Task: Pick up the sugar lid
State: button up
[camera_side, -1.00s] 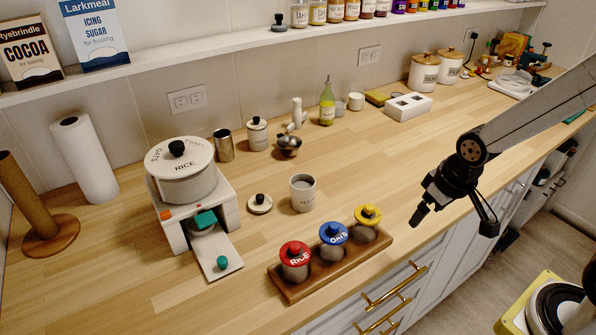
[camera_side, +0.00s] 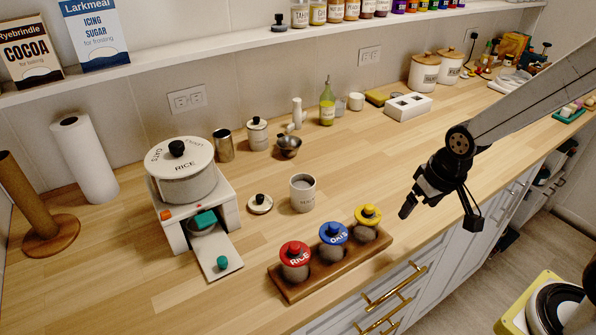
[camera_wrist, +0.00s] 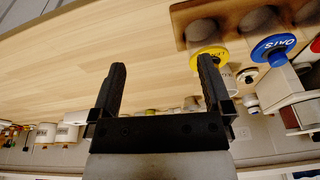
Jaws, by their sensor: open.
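No lid's label clearly reads sugar, so I cannot tell for certain which one is the sugar lid. A loose cream lid (camera_side: 260,204) with a black knob lies flat on the counter, left of an open grey-white canister (camera_side: 303,194). My gripper (camera_side: 440,216) is open and empty, above the counter's front edge, right of the rack. It also shows in the wrist view (camera_wrist: 162,66).
The wooden rack (camera_side: 292,294) also holds jars with a red RICE lid (camera_side: 294,250) and a blue OATS lid (camera_side: 333,233). A white stand (camera_side: 178,226) with a round pot (camera_side: 186,186) is at left. The counter between rack and white block (camera_side: 408,108) is clear.

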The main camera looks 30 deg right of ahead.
jog(key=w+a+m+y, duration=0.1)
jog(key=w+a+m, duration=0.3)
jog(key=w+m, duration=0.3)
jog(key=w+a+m+y, duration=0.1)
jog(key=w+a+m, duration=0.3)
jog(key=w, duration=0.5)
jog(key=m+y, duration=0.1)
jog(key=m, duration=1.1)
send_near(259, 196)
notch_tip(259, 196, down, 2)
jog(key=shift+f+m, duration=0.25)
jog(key=shift+m, duration=0.35)
jog(key=shift+w+a+y, duration=0.1)
jog(key=shift+y, duration=0.2)
jog(key=shift+f, duration=0.1)
jog(key=shift+x, duration=1.25)
jog(key=shift+w, duration=0.1)
jog(key=shift+x, duration=2.55)
